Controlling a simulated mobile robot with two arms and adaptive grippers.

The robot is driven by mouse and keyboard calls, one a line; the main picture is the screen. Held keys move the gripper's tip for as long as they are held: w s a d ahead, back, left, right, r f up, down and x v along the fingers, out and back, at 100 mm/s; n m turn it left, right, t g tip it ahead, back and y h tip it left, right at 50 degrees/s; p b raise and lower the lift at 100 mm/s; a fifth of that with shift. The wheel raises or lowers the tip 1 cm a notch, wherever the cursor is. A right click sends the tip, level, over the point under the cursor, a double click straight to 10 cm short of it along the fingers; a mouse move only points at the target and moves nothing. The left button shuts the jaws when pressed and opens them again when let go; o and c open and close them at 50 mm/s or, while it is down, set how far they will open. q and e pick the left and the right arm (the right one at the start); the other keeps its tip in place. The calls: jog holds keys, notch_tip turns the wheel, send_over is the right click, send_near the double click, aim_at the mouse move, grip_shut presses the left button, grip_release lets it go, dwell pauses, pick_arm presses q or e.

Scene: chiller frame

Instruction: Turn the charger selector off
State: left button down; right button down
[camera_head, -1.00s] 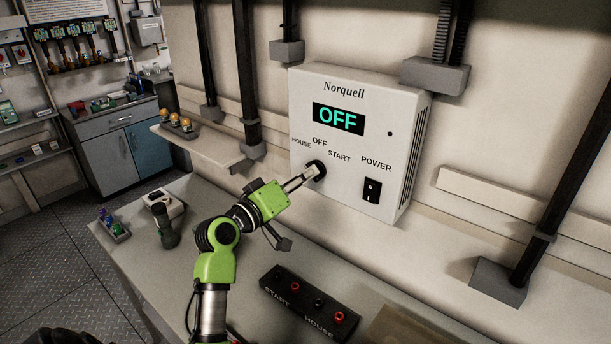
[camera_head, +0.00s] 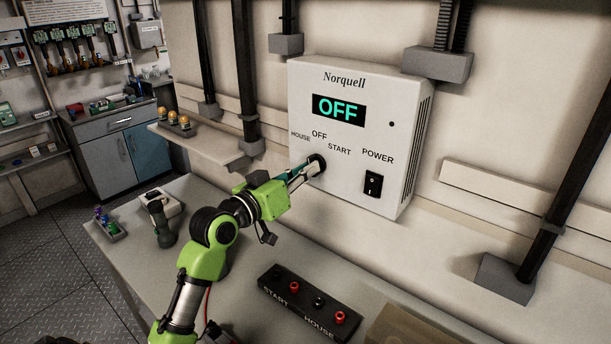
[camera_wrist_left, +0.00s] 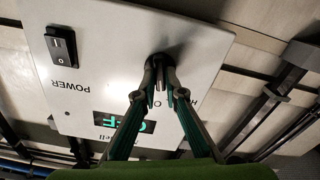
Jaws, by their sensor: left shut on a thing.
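The white Norquell charger box (camera_head: 353,207) is mounted on the wall, and its display (camera_head: 339,110) reads OFF in green. Its round black selector knob (camera_head: 319,163) sits below the HOUSE, OFF and START labels. My left gripper (camera_head: 311,168) reaches in from the left and is shut on the knob. In the left wrist view the two fingers (camera_wrist_left: 164,92) close around the knob (camera_wrist_left: 160,62), partly hiding it. The power switch (camera_head: 373,184) is at the lower right of the box. My right gripper is not in view.
A black terminal block (camera_head: 309,302) marked START and HOUSE lies on the bench (camera_head: 240,300) below. A ledge with orange-topped items (camera_head: 185,123) is at the left. Dark vertical conduits (camera_head: 245,70) run beside the box.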

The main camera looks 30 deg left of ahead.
pick_arm(q)
jog(key=shift+m+b, duration=0.35)
jog(key=shift+m, duration=1.15)
jog(key=c, duration=2.1)
grip_release()
jog(key=shift+r, duration=0.1)
jog(key=shift+s, duration=0.1)
jog(key=s, duration=1.2)
jog(key=shift+a, duration=0.45)
